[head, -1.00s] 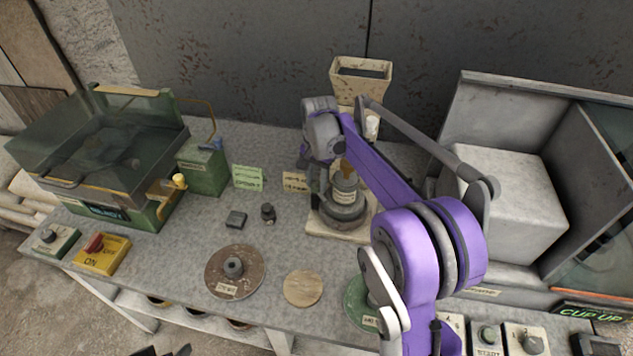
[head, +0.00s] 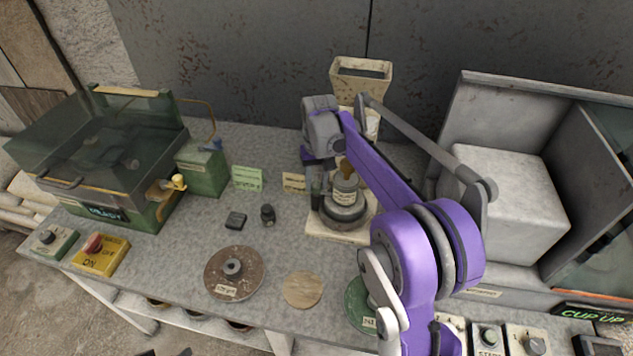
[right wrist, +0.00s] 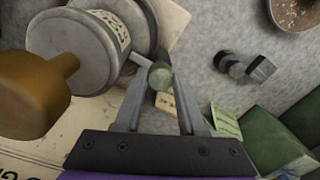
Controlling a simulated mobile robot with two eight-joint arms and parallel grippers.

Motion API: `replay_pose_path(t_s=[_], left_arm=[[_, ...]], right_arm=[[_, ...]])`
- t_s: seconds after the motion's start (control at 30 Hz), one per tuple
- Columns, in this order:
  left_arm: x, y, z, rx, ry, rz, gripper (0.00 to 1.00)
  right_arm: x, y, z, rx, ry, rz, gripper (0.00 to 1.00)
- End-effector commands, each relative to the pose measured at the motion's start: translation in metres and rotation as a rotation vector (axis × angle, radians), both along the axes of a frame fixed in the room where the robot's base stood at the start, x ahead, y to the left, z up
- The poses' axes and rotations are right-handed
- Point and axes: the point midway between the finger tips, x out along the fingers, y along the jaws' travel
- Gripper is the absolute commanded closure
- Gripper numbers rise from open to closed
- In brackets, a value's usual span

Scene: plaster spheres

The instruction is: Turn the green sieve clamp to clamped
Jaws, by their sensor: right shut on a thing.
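The sieve stack (head: 343,205) is a grey round body with a tan knob on top, standing on a pale base plate in the head view. The green sieve clamp (head: 316,197) stands at its left side. In the right wrist view its round green end (right wrist: 160,75) sits between my fingertips, beside a grey rod from the stack. My right gripper (right wrist: 160,82) is shut on the green clamp; in the head view the gripper (head: 313,180) is partly hidden by its own wrist. I cannot read the clamp's setting. My left gripper is not clearly in view.
A pale hopper (head: 361,78) stands behind the stack. A small dark knob (head: 267,214), a brown disc (head: 234,272) and a wooden disc (head: 302,290) lie to the front left. A green machine (head: 105,165) stands at left, a large grey housing (head: 510,195) at right.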

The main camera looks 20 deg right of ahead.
Motion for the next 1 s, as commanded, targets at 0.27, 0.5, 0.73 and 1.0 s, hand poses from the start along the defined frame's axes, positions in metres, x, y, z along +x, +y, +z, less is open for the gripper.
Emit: replay_pose_path(t_s=[0.27,0.5,0.73,1.0], left_arm=[[0.0001,0.0,0.0,0.0,0.0,0.0,0.17],[0.0,0.0,0.0,0.0,0.0,0.0,0.17],[0.0,0.0,0.0,0.0,0.0,0.0,0.17],[0.0,0.0,-0.0001,0.0,0.0,0.0,0.17]], right_arm=[[0.0006,-0.0002,0.0008,0.0,-0.002,0.042,1.0],[0.0006,-0.0001,0.0008,0.0,-0.001,0.044,1.0],[0.0005,-0.0001,0.0007,0.0,-0.001,0.044,0.41],[0.0002,0.0,0.0003,0.0,0.0,0.043,0.31]])
